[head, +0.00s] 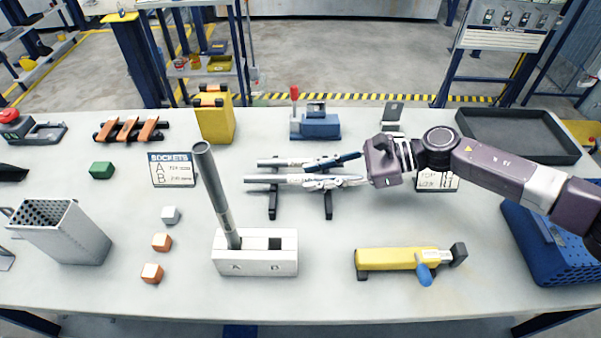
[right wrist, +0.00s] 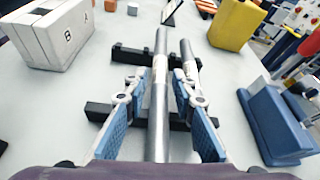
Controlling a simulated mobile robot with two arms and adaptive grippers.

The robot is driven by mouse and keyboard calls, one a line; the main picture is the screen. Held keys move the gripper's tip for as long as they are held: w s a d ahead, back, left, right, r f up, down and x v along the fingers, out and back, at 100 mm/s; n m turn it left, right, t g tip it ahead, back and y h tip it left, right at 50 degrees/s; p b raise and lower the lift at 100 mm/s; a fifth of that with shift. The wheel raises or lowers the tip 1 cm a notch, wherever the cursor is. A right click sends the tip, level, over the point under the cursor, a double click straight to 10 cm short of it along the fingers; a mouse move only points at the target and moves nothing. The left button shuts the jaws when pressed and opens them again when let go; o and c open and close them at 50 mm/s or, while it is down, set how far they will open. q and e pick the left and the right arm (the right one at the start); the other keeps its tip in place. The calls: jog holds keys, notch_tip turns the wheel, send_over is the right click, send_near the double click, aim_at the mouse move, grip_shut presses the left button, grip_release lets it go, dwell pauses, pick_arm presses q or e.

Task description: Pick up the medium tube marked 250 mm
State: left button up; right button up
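Two grey metal tubes lie side by side on a black two-bar rack (head: 328,205): a front tube (head: 270,179) and a rear tube (head: 278,162). My right gripper (head: 312,173) reaches in from the right over them, fingers pointing left. In the right wrist view its fingers (right wrist: 159,80) stand apart, one on each side of the front tube (right wrist: 158,115), with gaps visible. The rear tube (right wrist: 187,52) runs by the right finger, partly hidden. A pale band shows on the front tube; no length mark is readable.
A taller dark tube (head: 213,195) stands tilted in socket A of the white block (head: 256,265); socket B is empty. A blue device (head: 320,126) stands behind the rack. A yellow tool (head: 385,259) lies in front. A perforated bin (head: 72,235) is at left.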

jog(key=shift+a+f, duration=0.15)
jog(key=shift+a, duration=0.1)
grip_shut()
